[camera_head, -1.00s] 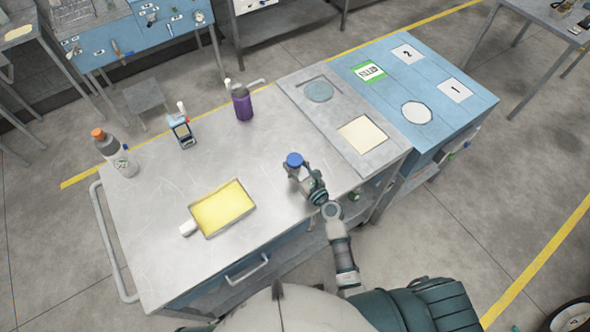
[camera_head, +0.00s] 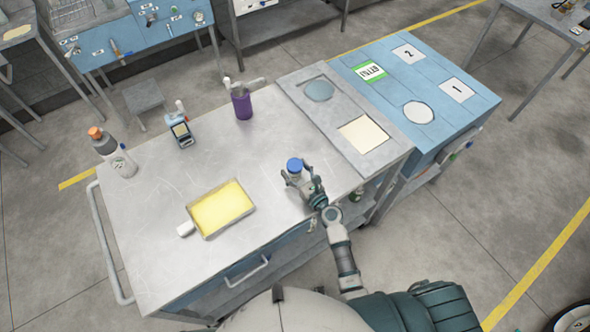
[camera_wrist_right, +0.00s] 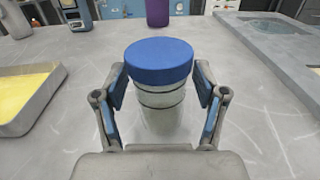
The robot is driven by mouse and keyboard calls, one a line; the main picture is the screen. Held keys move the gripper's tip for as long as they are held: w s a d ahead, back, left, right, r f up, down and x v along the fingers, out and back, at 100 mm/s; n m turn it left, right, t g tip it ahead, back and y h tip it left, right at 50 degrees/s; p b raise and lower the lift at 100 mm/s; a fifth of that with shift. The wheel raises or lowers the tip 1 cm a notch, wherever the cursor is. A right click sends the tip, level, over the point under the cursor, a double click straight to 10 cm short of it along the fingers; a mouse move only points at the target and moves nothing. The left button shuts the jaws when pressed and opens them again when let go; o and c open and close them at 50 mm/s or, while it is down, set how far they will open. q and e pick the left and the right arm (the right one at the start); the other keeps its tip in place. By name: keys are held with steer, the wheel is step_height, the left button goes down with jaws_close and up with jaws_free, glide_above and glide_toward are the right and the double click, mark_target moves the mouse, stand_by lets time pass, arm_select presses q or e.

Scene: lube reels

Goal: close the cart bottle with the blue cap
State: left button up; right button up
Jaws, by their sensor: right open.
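The cart bottle (camera_wrist_right: 162,115) is a pale, see-through jar with dark rings near its neck, standing upright on the grey cart top. The blue cap (camera_wrist_right: 159,60) sits level on top of it; whether it is screwed tight cannot be told. The blue cap also shows in the head view (camera_head: 295,165), near the cart's right front edge. My right gripper (camera_wrist_right: 160,88) is open, with one finger on each side of the jar just below the cap. Its fingers look apart from the jar. In the head view, my right gripper (camera_head: 297,180) partly hides the jar. My left gripper is not in view.
A yellow-filled tray (camera_head: 189,217) lies left of the jar. A purple bottle (camera_head: 242,105), a handheld device (camera_head: 181,133) and an orange-capped bottle (camera_head: 117,156) stand farther back. A grey panel (camera_head: 345,108) and blue cabinet (camera_head: 455,120) adjoin on the right. Bare cart top surrounds the jar.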

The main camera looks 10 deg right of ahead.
steer(key=shift+r, duration=0.15)
steer(key=b+v, duration=0.1)
steer(key=v, duration=1.1)
steer(key=shift+s, duration=0.1)
